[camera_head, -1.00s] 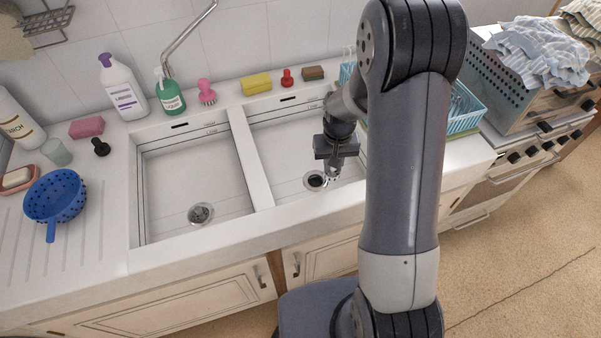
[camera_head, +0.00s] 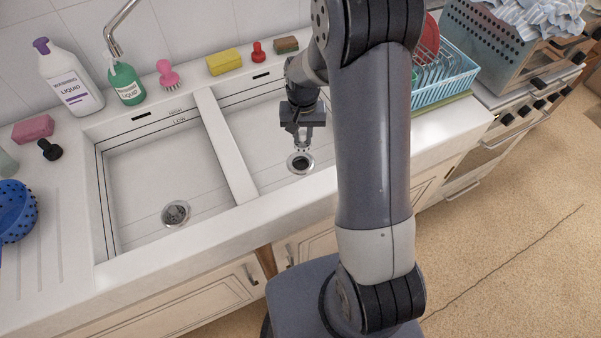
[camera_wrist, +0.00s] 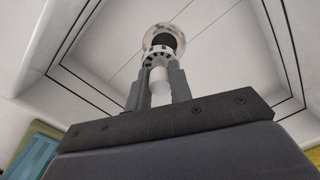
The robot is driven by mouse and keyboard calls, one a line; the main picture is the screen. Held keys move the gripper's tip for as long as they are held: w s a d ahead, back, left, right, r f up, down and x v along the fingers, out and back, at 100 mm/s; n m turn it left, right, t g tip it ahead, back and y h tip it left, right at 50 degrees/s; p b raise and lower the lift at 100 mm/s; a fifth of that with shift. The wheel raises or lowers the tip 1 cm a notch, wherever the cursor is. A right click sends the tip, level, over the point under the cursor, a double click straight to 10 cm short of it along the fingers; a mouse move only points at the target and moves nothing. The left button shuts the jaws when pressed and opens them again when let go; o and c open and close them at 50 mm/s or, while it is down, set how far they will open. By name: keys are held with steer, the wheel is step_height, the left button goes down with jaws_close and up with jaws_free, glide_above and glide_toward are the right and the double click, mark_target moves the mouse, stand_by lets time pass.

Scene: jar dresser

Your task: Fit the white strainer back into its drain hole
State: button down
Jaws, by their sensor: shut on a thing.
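The white strainer (camera_wrist: 159,88) is between the two fingers of my gripper (camera_wrist: 157,92) in the wrist view, and the gripper is shut on it. Its perforated end points away from my wrist, toward the drain hole (camera_wrist: 164,40) in the right sink basin. In the head view my gripper (camera_head: 303,141) points down over the right basin, with the drain hole (camera_head: 300,163) just below its tips. The strainer looks apart from the hole, but the exact gap is hard to tell. My arm hides the right part of the basin.
The left basin has a metal drain (camera_head: 176,214). A divider (camera_head: 226,148) separates the basins. A yellow sponge (camera_head: 224,62), a red stopper (camera_head: 258,52) and bottles stand along the back ledge. A blue dish rack (camera_head: 445,78) is at the right.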

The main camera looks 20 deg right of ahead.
mark_target(301, 137)
steer(key=f+m+b, duration=0.1)
steer(key=w+f+m+b, duration=0.1)
steer(key=f+b, duration=0.1)
steer(key=shift+w, duration=0.1)
steer(key=shift+w+m+b, duration=0.25)
steer(key=shift+m+b, duration=0.65)
steer(key=shift+b, duration=0.25)
steer(key=shift+f, duration=4.95)
steer(key=c, duration=1.3)
jaws_free()
step_height(301, 137, up, 12)
steer(key=shift+r, duration=0.2)
steer(key=shift+f, duration=0.15)
